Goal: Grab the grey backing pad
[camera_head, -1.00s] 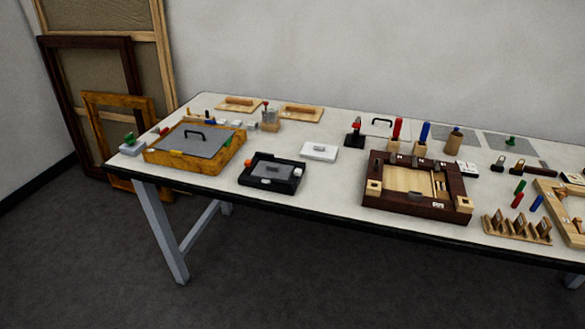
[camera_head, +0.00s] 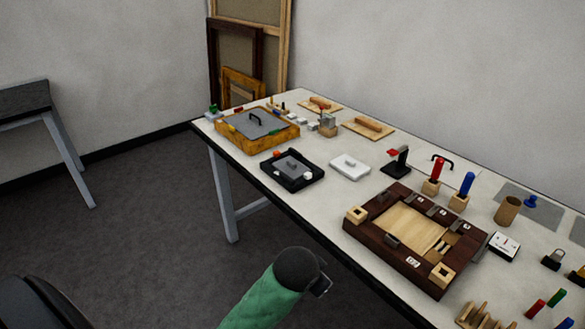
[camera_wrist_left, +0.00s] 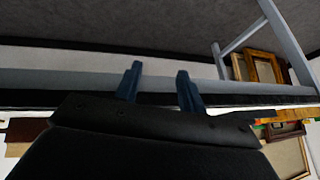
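A small grey pad with a raised grip (camera_head: 291,167) lies in a black tray (camera_head: 268,177) near the table's front edge. A larger grey plate with a black handle (camera_head: 250,125) lies on the yellow-brown frame (camera_head: 285,138) farther back. I cannot tell for certain which is the backing pad. My left arm rises at bottom centre in the head view; its gripper (camera_head: 320,287) is partly hidden and in front of the table, apart from both. In the left wrist view its two blue fingers (camera_wrist_left: 158,72) stand apart with nothing between them. My right gripper is not in view.
The table's front edge (camera_head: 245,187) lies between my left gripper and the tray. A white block (camera_head: 350,167), a dark wooden frame jig (camera_head: 365,222), a red-topped black stand (camera_head: 396,162) and red and blue handled tools stand nearby. Floor in front is clear.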

